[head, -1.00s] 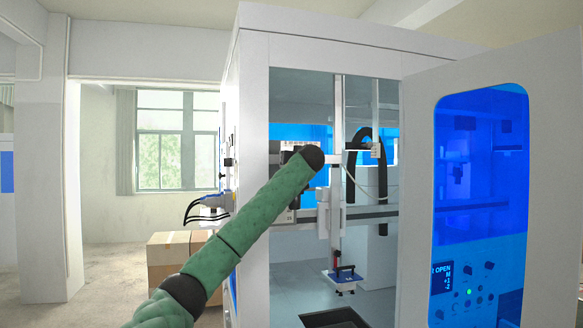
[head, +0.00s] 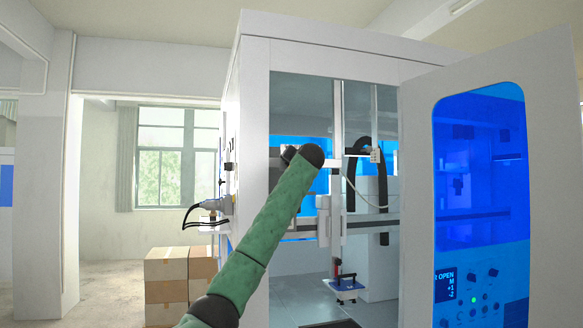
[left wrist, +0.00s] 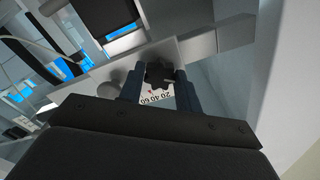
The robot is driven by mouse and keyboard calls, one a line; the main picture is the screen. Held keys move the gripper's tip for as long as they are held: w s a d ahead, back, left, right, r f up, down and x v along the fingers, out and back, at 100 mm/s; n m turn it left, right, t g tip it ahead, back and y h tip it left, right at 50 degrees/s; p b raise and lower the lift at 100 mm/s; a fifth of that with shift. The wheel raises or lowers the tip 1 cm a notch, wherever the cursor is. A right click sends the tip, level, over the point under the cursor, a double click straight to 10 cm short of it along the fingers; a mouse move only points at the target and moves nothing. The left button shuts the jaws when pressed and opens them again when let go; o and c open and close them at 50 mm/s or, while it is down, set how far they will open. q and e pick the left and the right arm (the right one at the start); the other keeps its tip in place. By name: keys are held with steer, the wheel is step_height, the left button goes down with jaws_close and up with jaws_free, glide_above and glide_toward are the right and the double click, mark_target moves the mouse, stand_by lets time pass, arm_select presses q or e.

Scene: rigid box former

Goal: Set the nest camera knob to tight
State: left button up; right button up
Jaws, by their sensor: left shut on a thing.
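In the left wrist view a dark, lobed knob (left wrist: 160,73) sits between the two fingers of my left gripper (left wrist: 159,88). The gripper is shut on it. A pale dial plate (left wrist: 156,99) below the knob carries the numbers 20, 40 and 60 and a small red mark. The fingers and knob hide part of the plate, and I cannot tell the knob's exact setting. In the head view my green left arm reaches into the machine opening, and its dark end hides the gripper and knob. My right gripper is not in view.
The white machine cabinet (head: 253,120) surrounds the reach. Its open door (head: 416,200) stands at the right, with a control panel (head: 470,295) seen through blue glass. Cardboard boxes (head: 166,275) stand left on the floor.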

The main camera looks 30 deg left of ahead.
arm_select(q)
steer(key=m, duration=1.1)
steer(key=shift+f+m, duration=0.2)
steer(key=shift+m, duration=0.1)
steer(key=o, duration=0.9)
steer(key=shift+d, duration=0.1)
steer(key=shift+o, duration=0.3)
steer(key=shift+w+r, duration=0.1)
steer(key=b+v, duration=0.3)
steer(key=v, duration=0.5)
steer(key=shift+b, duration=0.3)
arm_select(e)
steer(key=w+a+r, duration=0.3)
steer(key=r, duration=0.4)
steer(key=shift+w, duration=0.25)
